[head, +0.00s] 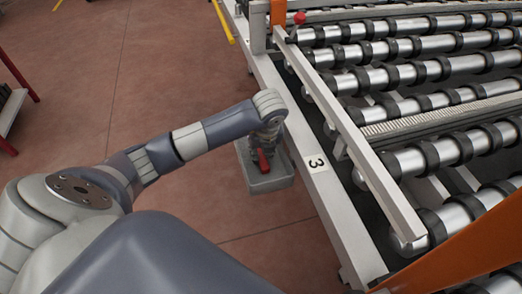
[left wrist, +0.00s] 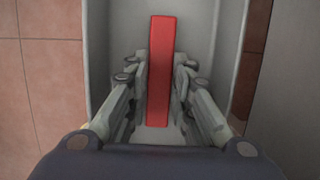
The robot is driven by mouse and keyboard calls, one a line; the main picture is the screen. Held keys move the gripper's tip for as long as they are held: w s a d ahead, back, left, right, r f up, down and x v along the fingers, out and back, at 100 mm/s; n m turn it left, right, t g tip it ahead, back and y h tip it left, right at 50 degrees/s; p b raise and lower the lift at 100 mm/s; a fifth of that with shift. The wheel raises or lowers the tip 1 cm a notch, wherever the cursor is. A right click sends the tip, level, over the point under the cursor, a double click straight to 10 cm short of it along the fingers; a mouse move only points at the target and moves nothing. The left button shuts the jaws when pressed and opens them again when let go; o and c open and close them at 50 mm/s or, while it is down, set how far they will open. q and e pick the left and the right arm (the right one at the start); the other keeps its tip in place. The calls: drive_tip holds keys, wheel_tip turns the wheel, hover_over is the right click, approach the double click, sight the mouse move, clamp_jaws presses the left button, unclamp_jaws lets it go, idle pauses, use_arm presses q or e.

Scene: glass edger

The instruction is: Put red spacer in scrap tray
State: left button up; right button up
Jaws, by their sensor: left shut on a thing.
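The red spacer (left wrist: 160,70) is a flat red bar, upright in the left wrist view between the fingers of my left gripper (left wrist: 158,88). The gripper is shut on it. In the head view the spacer (head: 263,162) shows below my left gripper (head: 262,146), over the grey scrap tray (head: 275,184). The tray hangs at the side of the conveyor frame. In the left wrist view the tray (left wrist: 98,60) lies behind the spacer, with its walls on both sides. I cannot tell whether the spacer touches the tray floor. My right gripper is not in view.
The roller conveyor (head: 420,75) fills the right side, with a pale side rail marked 3 (head: 316,163). An orange beam (head: 465,245) crosses the lower right. A red-legged stand (head: 14,110) is at the far left.

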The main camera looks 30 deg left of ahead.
use_arm(q)
drive_tip(key=shift+f, duration=0.1)
drive_tip(key=o, duration=0.9)
drive_tip(key=shift+c, duration=0.2)
